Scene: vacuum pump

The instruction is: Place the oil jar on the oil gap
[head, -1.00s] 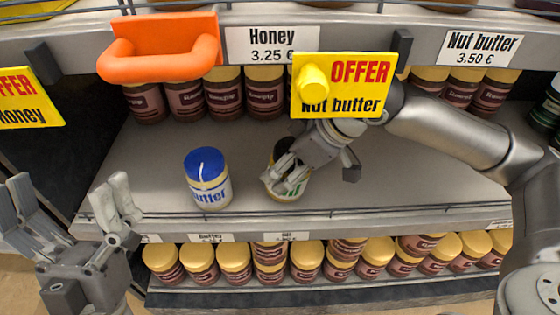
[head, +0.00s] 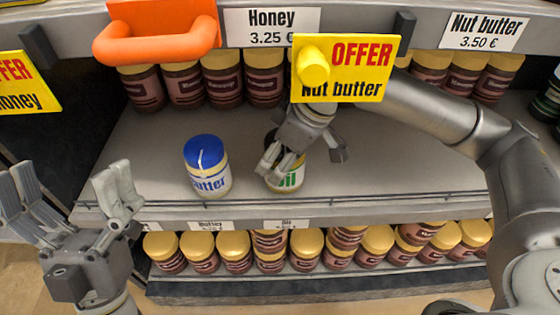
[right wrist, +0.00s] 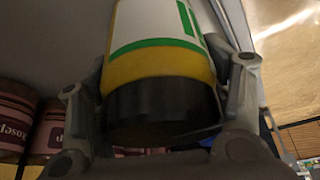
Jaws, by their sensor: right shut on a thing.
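The oil jar (head: 287,176), yellowish with a white label and green letters, is on the grey middle shelf near its front edge, behind the small oil label (head: 286,224). It looks about upright; I cannot tell if its base fully rests on the shelf. My right gripper (head: 282,158) comes from above and is shut on it, hiding much of its top. In the right wrist view the jar (right wrist: 158,65) and its black lid (right wrist: 163,105) sit between the fingers. My left gripper (head: 72,200) is open and empty, in front of the shelf at left.
A butter jar (head: 207,170) with a blue lid stands to the left of the oil jar, apart from it. Brown jars (head: 222,76) stand at the back. A yellow offer sign (head: 346,70) and an orange handle-like holder (head: 158,35) hang above. Shelf right of the oil jar is clear.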

